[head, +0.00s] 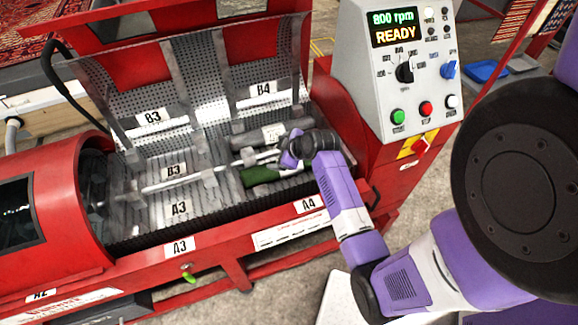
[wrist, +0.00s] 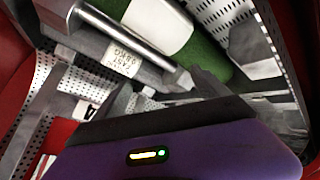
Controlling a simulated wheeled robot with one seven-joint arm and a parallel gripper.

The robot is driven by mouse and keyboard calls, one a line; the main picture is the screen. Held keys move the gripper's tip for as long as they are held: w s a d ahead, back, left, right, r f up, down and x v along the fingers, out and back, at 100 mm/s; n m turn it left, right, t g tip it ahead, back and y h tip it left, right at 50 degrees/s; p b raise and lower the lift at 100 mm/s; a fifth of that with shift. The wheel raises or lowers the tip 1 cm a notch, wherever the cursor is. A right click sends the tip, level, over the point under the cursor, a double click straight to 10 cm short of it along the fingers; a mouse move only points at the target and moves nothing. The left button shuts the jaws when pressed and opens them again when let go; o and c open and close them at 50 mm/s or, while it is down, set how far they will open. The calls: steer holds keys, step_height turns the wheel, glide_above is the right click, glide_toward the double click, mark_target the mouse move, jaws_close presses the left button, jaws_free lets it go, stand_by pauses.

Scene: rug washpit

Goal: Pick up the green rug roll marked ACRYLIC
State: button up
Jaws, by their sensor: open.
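The green rug roll (head: 259,175) lies in the bay marked A4 of the red machine, its right part hidden behind my gripper. It also shows at the top of the wrist view (wrist: 212,58) with a broad white band; I cannot read the word ACRYLIC on it. My gripper (head: 288,158) is open and empty, just above and behind the right part of the green roll. I cannot tell whether a finger touches it.
A grey roll (head: 243,139) with a white label lies behind, at B4; its label (wrist: 120,62) reads upside down in the wrist view. Metal bars, clamps and perforated panels crowd the bays. A control box (head: 397,75) showing READY stands to the right.

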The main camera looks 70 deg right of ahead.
steer(key=s+d+n+y, duration=0.1)
steer(key=n, duration=0.1)
steer(key=s+d+f+n+g+y, duration=0.1)
steer(key=shift+s+d+f+n+g+y, duration=0.1)
steer(key=shift+s+d+n+g+y, duration=0.2)
steer(key=shift+d+n+y, duration=0.1)
steer(key=s+n, duration=0.1)
steer(key=s+n+y, duration=0.1)
steer(key=s+n+g+y, duration=0.1)
steer(key=shift+d+r, duration=0.35)
steer(key=shift+d, duration=0.05)
steer(key=shift+s+n+y, duration=0.2)
steer(key=shift+n+y, duration=0.1)
steer(key=shift+y, duration=0.1)
steer(key=shift+s+a+p+x, duration=0.15)
steer(key=shift+p+x, duration=0.1)
steer(key=shift+x, duration=1.65)
steer(key=shift+s+a+p+x, duration=0.15)
steer(key=shift+p+x, duration=0.1)
steer(key=shift+x, duration=1.6)
steer(key=shift+d+f, duration=0.1)
steer(key=shift+d, duration=0.05)
jaws_close()
